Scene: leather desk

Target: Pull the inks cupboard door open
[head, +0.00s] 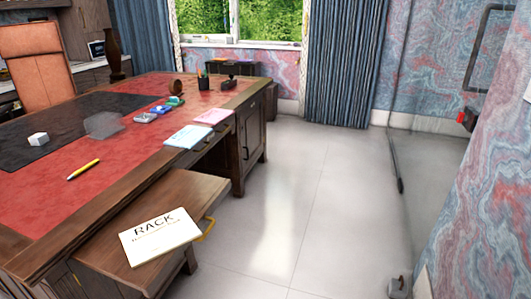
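A wooden desk (55,222) with a red leather top fills the left of the head view. A dark wooden cupboard door (254,135) is at the desk's far right end; it looks shut, with a small dark handle (246,146) on it. No label reading "inks" is legible, so I cannot tell for certain that this is the inks cupboard. A lower wooden unit (205,188) stands nearer, with a yellow handle (207,229) at its right side. My gripper is not in view.
A paper marked RACK (160,237) lies on the lower unit. Booklets (188,137), a pencil (83,170) and a pen cup (203,81) are on the desk.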

